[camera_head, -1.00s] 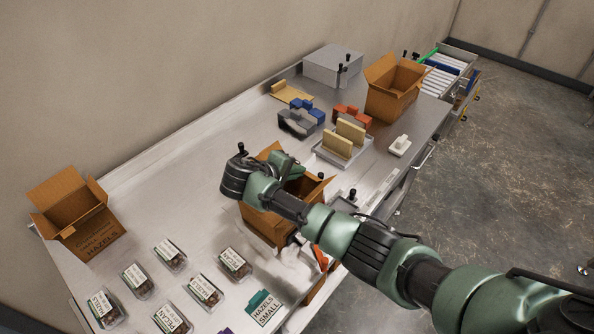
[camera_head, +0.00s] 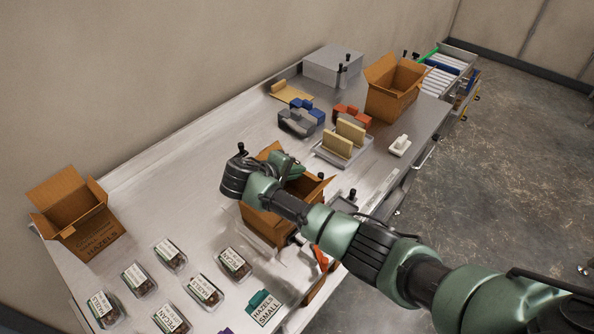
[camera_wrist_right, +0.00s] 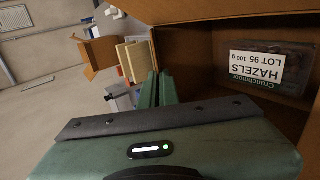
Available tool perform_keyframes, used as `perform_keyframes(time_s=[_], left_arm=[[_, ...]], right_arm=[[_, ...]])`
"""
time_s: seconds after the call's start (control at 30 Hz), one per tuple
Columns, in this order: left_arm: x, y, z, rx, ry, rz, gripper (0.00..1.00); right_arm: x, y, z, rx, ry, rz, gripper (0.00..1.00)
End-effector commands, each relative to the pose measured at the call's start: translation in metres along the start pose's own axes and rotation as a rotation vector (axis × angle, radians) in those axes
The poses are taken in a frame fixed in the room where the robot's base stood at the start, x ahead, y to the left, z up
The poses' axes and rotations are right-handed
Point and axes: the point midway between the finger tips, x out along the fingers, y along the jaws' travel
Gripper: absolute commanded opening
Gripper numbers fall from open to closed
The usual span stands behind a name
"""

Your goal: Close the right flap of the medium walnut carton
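A brown open carton (camera_head: 262,222) stands in the middle of the table, partly hidden behind my right arm. No walnut label is readable on it. One flap (camera_head: 325,185) sticks up at its right side. In the right wrist view, its inside (camera_wrist_right: 200,50) holds a clamshell tray (camera_wrist_right: 270,68) labelled HAZELS. My right gripper (camera_wrist_right: 158,76) is at the carton's edge; its two green fingers lie close together with nothing visible between them. In the head view its hand (camera_head: 290,166) is over the carton and the fingertips are hidden. My left gripper is out of view.
An open HAZELS carton (camera_head: 92,232) stands at left, another open carton (camera_head: 390,103) at back right. Several clamshells (camera_head: 205,291) lie at front left. A tray with yellow blocks (camera_head: 336,146) and a grey box (camera_head: 331,66) stand behind the middle carton.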

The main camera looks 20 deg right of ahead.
Motion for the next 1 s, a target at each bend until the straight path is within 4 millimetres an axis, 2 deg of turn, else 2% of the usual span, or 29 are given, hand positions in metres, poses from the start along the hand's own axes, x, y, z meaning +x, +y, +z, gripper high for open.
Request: perform_keyframes(time_s=[0.23,0.47,0.77,0.87,1.0], left_arm=[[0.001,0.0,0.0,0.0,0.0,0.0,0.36],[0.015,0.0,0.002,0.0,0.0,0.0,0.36],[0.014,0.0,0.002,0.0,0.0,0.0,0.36],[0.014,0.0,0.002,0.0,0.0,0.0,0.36],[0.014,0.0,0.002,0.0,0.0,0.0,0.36]], right_arm=[[0.0,-0.002,0.0,-0.002,0.0,-0.001,0.0],[0.002,-0.009,0.0,-0.002,-0.002,0.103,0.0],[0.0,-0.007,0.0,-0.001,-0.001,0.122,0.0],[0.0,-0.007,0.0,-0.001,-0.001,0.122,0.24],[0.0,-0.006,0.0,0.0,-0.001,0.123,0.25]])
